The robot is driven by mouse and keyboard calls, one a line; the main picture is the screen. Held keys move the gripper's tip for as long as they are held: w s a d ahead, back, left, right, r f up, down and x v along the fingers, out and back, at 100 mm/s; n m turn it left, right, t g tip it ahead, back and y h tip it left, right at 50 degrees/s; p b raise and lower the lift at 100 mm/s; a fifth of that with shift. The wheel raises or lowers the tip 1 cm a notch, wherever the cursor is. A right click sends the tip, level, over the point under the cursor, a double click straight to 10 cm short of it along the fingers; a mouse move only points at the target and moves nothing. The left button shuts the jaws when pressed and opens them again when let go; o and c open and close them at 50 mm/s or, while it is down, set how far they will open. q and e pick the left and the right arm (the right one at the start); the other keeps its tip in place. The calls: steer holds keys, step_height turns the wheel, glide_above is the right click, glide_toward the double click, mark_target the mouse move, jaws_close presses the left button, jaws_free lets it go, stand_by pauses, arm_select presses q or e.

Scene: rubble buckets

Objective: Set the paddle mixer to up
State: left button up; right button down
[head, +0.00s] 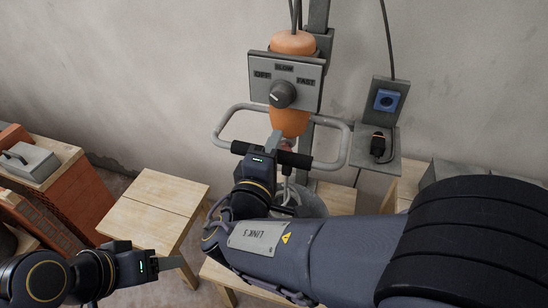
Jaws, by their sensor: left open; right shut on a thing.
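The paddle mixer (291,121) is an orange machine on a grey upright post at the back wall. Its grey front panel has a round knob (283,94) with the labels OFF, SLOW and FAST; I cannot tell which one it points to. A grey tubular handle (343,143) with black grips runs around its lower part. My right gripper (262,156) is shut on the handle's black crossbar. The mixer's lower end and much of the grey bucket (313,203) below are hidden behind my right arm. My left gripper (160,264) is open and empty at the lower left.
A wooden stool (155,207) stands between my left gripper and the mixer. A blue socket (386,100) and a grey shelf with a black plug (379,145) are right of the mixer.

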step_height(320, 180, up, 12)
steer(key=p, duration=0.4)
steer(key=shift+f+p, duration=0.1)
steer(key=shift+p, duration=0.2)
steer(key=shift+r+p, duration=0.3)
steer(key=shift+r, duration=0.8)
steer(key=c, duration=1.2)
jaws_free()
steer(key=shift+o, duration=0.2)
steer(key=shift+f, duration=0.2)
steer(key=b, duration=0.2)
glide_toward(284, 71)
steer(key=shift+v, duration=1.7)
steer(key=shift+r, duration=0.1)
